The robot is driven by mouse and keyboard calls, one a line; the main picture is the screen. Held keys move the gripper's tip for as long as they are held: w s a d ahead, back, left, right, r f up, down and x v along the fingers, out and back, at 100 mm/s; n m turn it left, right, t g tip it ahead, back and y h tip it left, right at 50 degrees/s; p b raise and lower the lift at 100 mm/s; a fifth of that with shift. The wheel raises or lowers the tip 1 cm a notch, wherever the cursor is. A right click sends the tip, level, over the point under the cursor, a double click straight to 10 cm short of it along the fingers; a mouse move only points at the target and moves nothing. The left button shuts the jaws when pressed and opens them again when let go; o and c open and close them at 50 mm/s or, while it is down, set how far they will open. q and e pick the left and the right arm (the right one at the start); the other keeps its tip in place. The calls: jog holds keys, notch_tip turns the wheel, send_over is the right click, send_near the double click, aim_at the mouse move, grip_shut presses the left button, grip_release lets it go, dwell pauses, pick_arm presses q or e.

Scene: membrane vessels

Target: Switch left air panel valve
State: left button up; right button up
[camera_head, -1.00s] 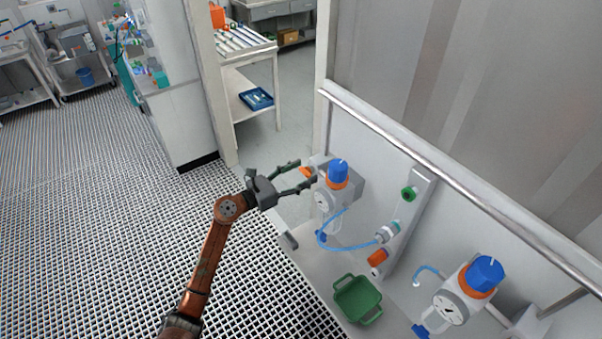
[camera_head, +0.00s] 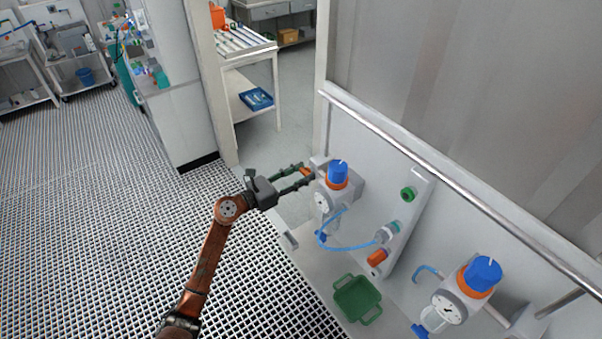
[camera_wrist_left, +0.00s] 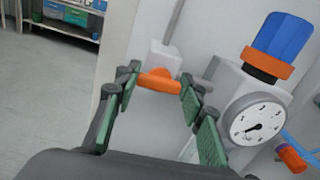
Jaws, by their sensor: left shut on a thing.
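The left air panel's valve has an orange handle (camera_head: 306,172) at the left end of the regulator with the blue knob (camera_head: 338,172). The handle also shows in the left wrist view (camera_wrist_left: 158,80), on a pale grey valve body. My left gripper (camera_head: 304,175) is shut on this orange handle, one dark green finger on each side. The regulator's round white gauge (camera_wrist_left: 256,120) stands just right of the fingers. My right gripper is in neither view.
A second regulator with a blue knob (camera_head: 482,272) is at the lower right. A green basket (camera_head: 358,299) sits on the ledge between them. A steel rail (camera_head: 440,177) runs above the panel. The grated floor (camera_head: 90,230) at left is open.

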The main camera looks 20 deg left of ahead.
pick_arm(q)
jog(key=n+p, duration=0.3)
jog(key=shift+r+n, duration=0.1)
jog(key=shift+n, duration=0.3)
jog(key=n+p, duration=0.3)
jog(key=shift+a+n, duration=0.15)
jog(key=shift+n, duration=0.25)
jog(key=n+p, duration=0.3)
jog(key=n, duration=0.1)
jog(key=shift+w, duration=0.1)
jog(key=shift+f+n+p, duration=0.25)
jog(key=shift+n+p, duration=0.8)
jog(key=shift+n, duration=0.65)
jog(key=shift+a, duration=0.1)
jog(key=o, duration=1.2)
jog(key=shift+c, duration=0.2)
jog(key=shift+f, duration=0.1)
